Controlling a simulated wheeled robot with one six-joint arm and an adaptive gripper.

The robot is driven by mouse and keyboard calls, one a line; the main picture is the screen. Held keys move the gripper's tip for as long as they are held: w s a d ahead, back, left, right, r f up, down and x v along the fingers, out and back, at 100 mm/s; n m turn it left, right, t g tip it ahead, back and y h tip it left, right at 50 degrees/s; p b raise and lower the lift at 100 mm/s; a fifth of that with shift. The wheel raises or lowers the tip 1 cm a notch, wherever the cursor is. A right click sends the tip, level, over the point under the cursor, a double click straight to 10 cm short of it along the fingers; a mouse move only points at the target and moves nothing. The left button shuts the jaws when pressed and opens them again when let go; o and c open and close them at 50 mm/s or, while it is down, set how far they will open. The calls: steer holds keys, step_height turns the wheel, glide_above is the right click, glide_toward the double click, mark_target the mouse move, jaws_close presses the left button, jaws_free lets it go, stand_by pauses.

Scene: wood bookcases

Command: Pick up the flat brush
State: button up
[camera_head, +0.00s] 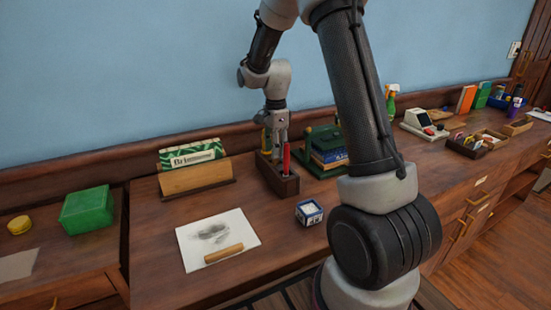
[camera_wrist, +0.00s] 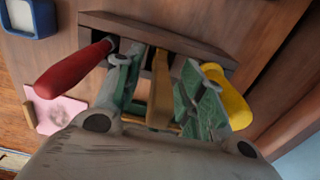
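A dark wooden holder (camera_head: 287,187) with slots stands on the desk. It also shows in the wrist view (camera_wrist: 190,42). A tan, flat wooden handle (camera_wrist: 161,88), which looks like the flat brush, stands in its middle slot; its lower end is hidden. A red handle (camera_wrist: 72,78) and a yellow handle (camera_wrist: 228,96) stand in the slots on either side. My gripper (camera_wrist: 160,92) points down over the holder, its green-padded fingers on either side of the tan handle with gaps visible. In the head view my gripper (camera_head: 279,140) hides the tan handle.
A white sheet (camera_head: 187,249) with a smudged drawing and a wooden block (camera_head: 223,253) lies at the front left. A blue-and-white cube (camera_head: 309,212) sits in front of the holder. Books in a green stand (camera_head: 328,148) are close on the right.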

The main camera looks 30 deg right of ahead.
jaws_close()
steer(key=shift+r, duration=0.1)
